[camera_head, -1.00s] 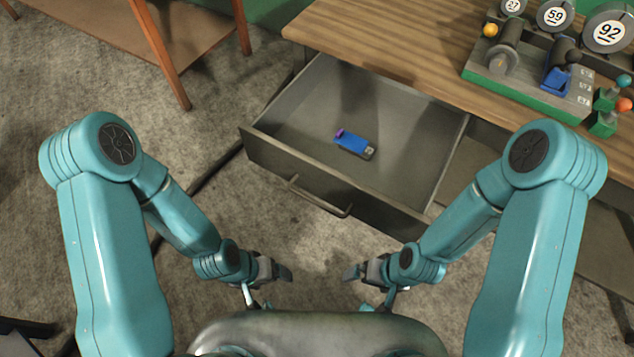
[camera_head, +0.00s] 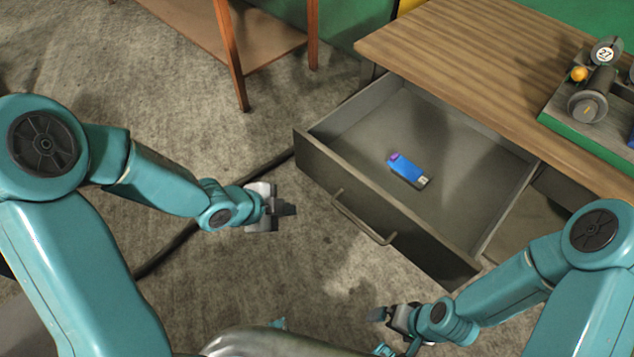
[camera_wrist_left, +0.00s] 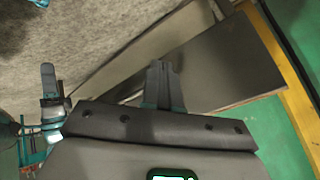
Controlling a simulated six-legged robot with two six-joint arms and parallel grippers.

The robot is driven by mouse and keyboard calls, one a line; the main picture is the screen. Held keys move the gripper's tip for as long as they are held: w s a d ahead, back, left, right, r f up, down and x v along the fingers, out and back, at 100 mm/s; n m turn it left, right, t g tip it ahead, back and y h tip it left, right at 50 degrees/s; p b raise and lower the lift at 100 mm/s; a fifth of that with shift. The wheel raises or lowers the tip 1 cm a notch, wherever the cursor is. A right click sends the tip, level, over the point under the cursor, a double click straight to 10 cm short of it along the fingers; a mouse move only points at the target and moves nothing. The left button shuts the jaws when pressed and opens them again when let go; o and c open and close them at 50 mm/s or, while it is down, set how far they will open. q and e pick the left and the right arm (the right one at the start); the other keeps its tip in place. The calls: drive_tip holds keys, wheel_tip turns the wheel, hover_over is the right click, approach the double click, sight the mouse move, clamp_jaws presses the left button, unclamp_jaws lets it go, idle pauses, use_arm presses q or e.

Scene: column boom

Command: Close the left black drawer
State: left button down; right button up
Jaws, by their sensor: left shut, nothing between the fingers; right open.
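The black drawer (camera_head: 345,205) is pulled out from under the wooden desk, with its bar handle (camera_head: 362,222) on the front panel. A blue USB stick (camera_head: 408,171) with a purple end lies inside it. My left gripper (camera_head: 290,209) is shut and empty, to the left of the drawer front and apart from it in the head view. In the left wrist view my shut left fingers (camera_wrist_left: 164,72) show in front of a dark panel (camera_wrist_left: 225,65); I cannot tell whether they touch it. My right gripper (camera_head: 382,315) is open, below the drawer front in the picture.
The wooden desk top (camera_head: 470,60) carries a green-edged rack (camera_head: 575,140) with weights at the right. A brown wooden table (camera_head: 215,35) stands at the upper left. A dark cable (camera_head: 180,238) lies on the carpet.

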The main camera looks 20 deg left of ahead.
use_arm(q)
drive_tip(key=w+a+r+m+t+b, duration=0.1)
drive_tip(key=w+a+r+m+t, duration=0.15)
drive_tip(key=r+m, duration=0.45)
drive_tip(key=m+b, duration=0.1)
drive_tip(key=b, duration=0.4)
approach(319, 171)
drive_tip(key=shift+g, duration=0.25)
drive_tip(key=x, duration=0.5)
drive_tip(key=shift+a+f, duration=0.15)
drive_tip(key=shift+f, duration=0.05)
drive_tip(key=shift+w+d, duration=0.3)
drive_tip(key=shift+w, duration=0.2)
use_arm(e)
wheel_tip(319, 171, down, 8)
drive_tip(key=shift+r, duration=0.25)
